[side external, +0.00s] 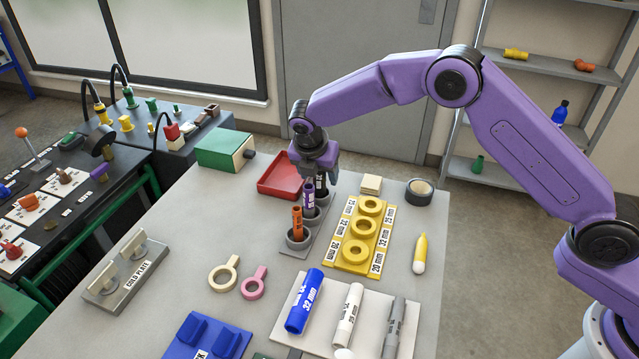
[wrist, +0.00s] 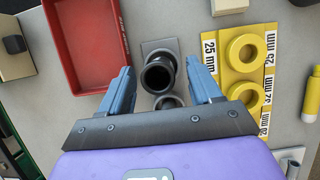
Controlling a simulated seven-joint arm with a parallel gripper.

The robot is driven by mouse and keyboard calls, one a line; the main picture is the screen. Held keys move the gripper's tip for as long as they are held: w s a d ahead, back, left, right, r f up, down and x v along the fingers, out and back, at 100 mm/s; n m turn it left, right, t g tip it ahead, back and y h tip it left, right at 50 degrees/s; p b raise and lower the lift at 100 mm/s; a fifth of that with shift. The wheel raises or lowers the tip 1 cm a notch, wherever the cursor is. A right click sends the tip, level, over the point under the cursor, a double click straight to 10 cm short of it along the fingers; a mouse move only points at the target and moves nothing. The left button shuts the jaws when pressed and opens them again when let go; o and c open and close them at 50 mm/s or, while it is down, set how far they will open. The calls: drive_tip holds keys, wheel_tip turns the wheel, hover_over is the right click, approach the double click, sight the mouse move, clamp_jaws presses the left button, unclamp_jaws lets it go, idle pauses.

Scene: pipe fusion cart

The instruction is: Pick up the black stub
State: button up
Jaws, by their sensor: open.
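The black stub (wrist: 158,77) shows end-on in the wrist view, a hollow black tube at the grey holder (wrist: 148,48). My gripper (wrist: 160,70) is open, with one blue finger on either side of the stub and visible gaps between. In the side view, my gripper (side external: 319,172) points down over the far end of the holder (side external: 288,250), and the black stub (side external: 322,182) shows partly beneath it. A purple stub (side external: 308,198) and an orange stub (side external: 297,223) stand in the nearer cups. The gripper hides part of the row in the wrist view.
A red tray (side external: 277,180) lies close left of my gripper. A yellow ring board (side external: 343,265) is close on the right, with a black tape roll (side external: 419,191) beyond. Blue, white and grey tubes lie on a pale board (side external: 327,335) at the front.

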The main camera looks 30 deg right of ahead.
drive_tip(key=shift+x, duration=0.85)
clamp_jaws()
drive_tip(key=shift+r, duration=0.1)
